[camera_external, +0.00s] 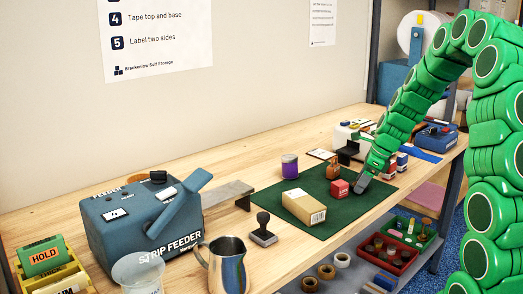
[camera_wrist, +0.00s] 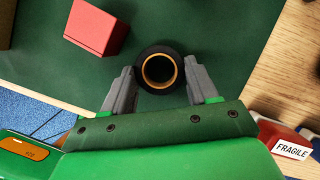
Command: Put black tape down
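The black tape (camera_wrist: 143,82) is a dark roll with an orange-tan core, seen end-on in the wrist view over the green mat (camera_wrist: 225,30). My gripper (camera_wrist: 160,75) has one grey finger on each side of the roll, both appearing to touch it. In the external view my gripper (camera_external: 362,184) points down at the right part of the green mat (camera_external: 270,197), low over it. The roll cannot be made out there. I cannot tell whether the roll touches the mat.
A red box (camera_wrist: 97,27) lies left of the roll; it also shows in the external view (camera_external: 338,188). A brown carton (camera_external: 303,207), a purple jar (camera_external: 290,167) and a stamp (camera_external: 263,230) stand nearby. A FRAGILE-labelled box (camera_wrist: 285,140) is at lower right.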

